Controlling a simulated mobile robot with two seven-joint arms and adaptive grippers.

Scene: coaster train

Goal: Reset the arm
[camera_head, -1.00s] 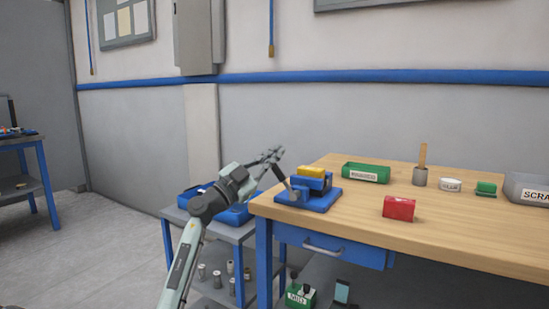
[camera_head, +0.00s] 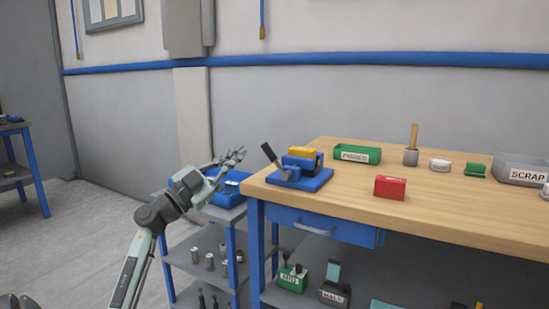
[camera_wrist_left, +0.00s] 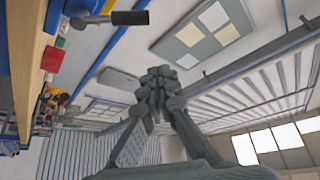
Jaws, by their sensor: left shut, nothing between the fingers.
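My left arm reaches up from the bottom left in the head view. Its gripper (camera_head: 236,156) is shut and empty, raised to the left of the wooden workbench (camera_head: 432,225). It is apart from the blue fixture (camera_head: 310,181) with the black-handled lever (camera_head: 269,153) on the bench corner. In the left wrist view the closed fingers (camera_wrist_left: 158,75) point toward the wall and ceiling, with nothing between them. My right gripper is not in view.
The bench holds a yellow block (camera_head: 301,151), a green bin (camera_head: 357,154), a red box (camera_head: 390,188) and a grey SCRAP bin (camera_head: 521,169). A cart with a blue tray (camera_head: 225,196) stands beside the bench, below my left gripper. Open floor lies at left.

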